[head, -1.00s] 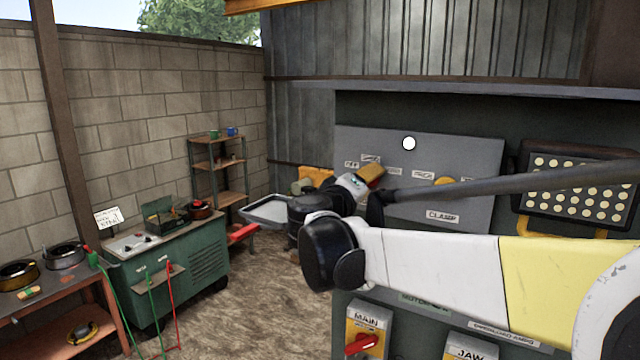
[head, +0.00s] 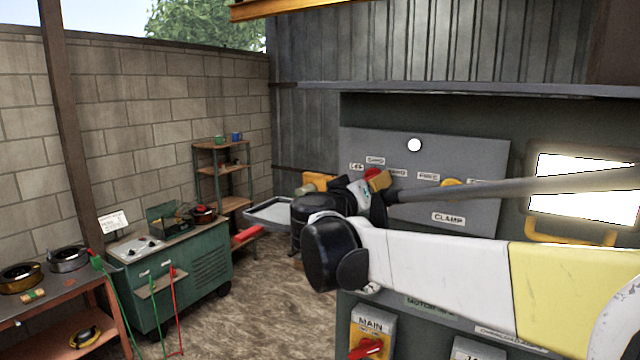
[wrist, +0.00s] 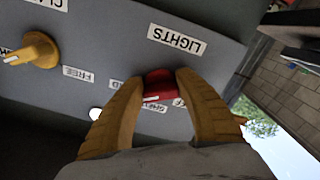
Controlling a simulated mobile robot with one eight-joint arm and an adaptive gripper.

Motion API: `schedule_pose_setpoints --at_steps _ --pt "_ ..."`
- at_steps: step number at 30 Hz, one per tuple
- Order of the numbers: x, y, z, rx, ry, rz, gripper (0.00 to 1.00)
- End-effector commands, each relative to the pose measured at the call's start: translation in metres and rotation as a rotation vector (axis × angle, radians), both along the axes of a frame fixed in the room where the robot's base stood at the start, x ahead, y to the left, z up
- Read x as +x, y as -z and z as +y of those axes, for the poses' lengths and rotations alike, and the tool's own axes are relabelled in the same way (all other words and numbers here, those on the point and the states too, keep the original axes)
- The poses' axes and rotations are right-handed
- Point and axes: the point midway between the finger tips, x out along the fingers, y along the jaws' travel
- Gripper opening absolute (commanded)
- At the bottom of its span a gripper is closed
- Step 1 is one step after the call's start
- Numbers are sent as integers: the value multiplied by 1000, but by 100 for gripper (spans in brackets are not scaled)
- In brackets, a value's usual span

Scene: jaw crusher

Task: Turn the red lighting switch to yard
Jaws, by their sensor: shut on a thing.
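The red lighting switch (head: 371,173) is on the grey panel (head: 482,205), largely hidden by my gripper in the head view. My gripper (head: 378,181) is shut on it. In the wrist view the yellow fingers of my gripper (wrist: 159,85) close around the red knob (wrist: 158,83) from both sides. A white mark shows on the knob, beside small, partly hidden position labels. The white LIGHTS label (wrist: 178,40) appears upside down beside the knob. Which position the knob points to is not clearly readable.
A yellow clamp knob (wrist: 35,50) sits on the same panel. A white round lamp (head: 414,145) is above the switches. A bright work light (head: 585,188) is at right. The MAIN switch box (head: 371,330) is below. A green cabinet (head: 170,270) stands left.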

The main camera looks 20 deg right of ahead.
Motion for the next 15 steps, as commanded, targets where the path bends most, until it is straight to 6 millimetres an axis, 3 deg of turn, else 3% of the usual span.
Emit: schedule_pose_setpoints --at_steps 9,10,11,12,15 --pt "1 -1 0 -2 0 -1 9" --pt "1 -1 0 -2 0 -1 46" --pt "1 -1 0 -2 -1 0 55" --pt "0 -1 0 -1 -1 -1 63" --pt "0 -1 0 -1 0 -1 63"
